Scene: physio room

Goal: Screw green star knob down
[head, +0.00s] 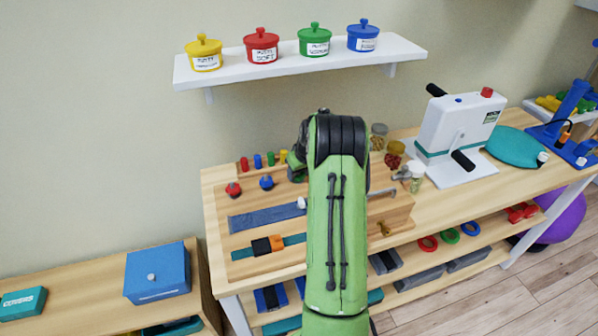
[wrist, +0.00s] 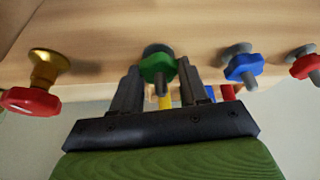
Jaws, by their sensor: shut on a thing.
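The green star knob (wrist: 158,68) sits on its bolt against the wooden board (wrist: 110,50) in the wrist view. My gripper (wrist: 160,85) has its two dark fingers on either side of the knob and is shut on it. The bolt's tip shows past the knob. In the head view my green arm (head: 338,230) reaches over the bench and hides the green knob and the gripper.
A blue knob (wrist: 243,66) and a red knob (wrist: 305,66) stand to the right of the green one; another red knob on a brass fitting (wrist: 40,95) is to the left. A shelf (head: 290,68) with lidded pots hangs above the bench. A white crank machine (head: 455,130) stands to the right.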

